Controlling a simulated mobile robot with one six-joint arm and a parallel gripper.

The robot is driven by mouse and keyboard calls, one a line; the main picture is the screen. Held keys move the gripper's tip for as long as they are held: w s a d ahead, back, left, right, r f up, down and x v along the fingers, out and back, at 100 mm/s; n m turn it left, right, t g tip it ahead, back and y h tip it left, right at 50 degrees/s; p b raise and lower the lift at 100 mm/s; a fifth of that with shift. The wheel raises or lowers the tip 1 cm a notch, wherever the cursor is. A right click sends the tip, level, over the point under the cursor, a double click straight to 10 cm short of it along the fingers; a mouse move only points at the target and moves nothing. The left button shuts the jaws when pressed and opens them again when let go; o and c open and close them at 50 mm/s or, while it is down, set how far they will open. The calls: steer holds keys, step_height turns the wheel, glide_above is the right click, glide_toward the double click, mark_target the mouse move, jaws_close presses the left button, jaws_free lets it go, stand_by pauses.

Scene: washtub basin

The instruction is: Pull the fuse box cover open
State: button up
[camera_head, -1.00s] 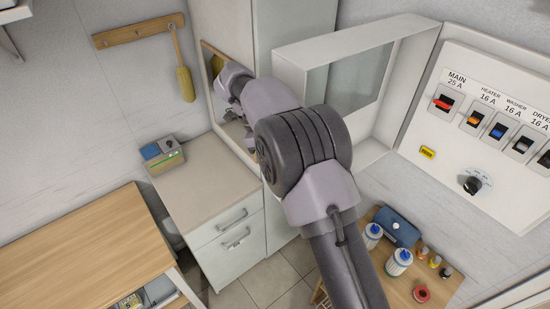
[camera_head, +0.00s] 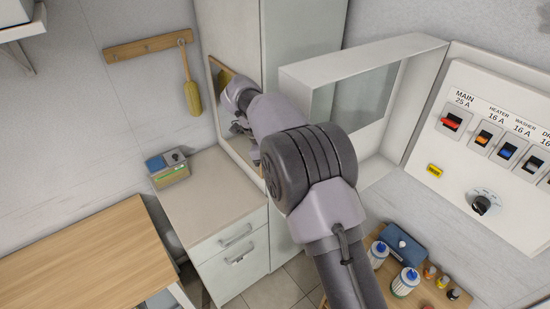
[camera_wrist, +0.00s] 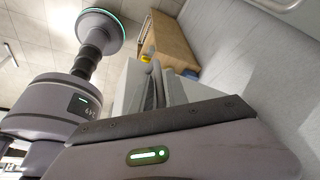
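The fuse box (camera_head: 500,150) is on the right of the head view, its face showing a red MAIN switch, several other switches and a black knob. Its white-framed cover with a glass window (camera_head: 349,98) stands swung wide open to the left of the box. My arm's dark joint is in front of the cover's lower left part. The end of the arm is hidden in the head view. In the wrist view my gripper (camera_wrist: 160,88) shows narrow grey fingers beside pale panels. Whether they touch anything, or how far apart they are, is unclear.
A brown-framed mirror (camera_head: 222,72) is close to my arm, beside a tall pale cabinet (camera_head: 300,35). A low drawer cabinet (camera_head: 210,195) carries a small box (camera_head: 168,168). A wooden table (camera_head: 85,255) is at lower left. Bottles (camera_head: 405,281) and a blue case (camera_head: 404,245) stand at lower right.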

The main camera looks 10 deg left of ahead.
steer(key=s+p+v, duration=0.1)
steer(key=p+v, duration=1)
steer(key=v, duration=0.5)
steer(key=shift+w+r, duration=0.4)
steer(key=shift+w, duration=0.15)
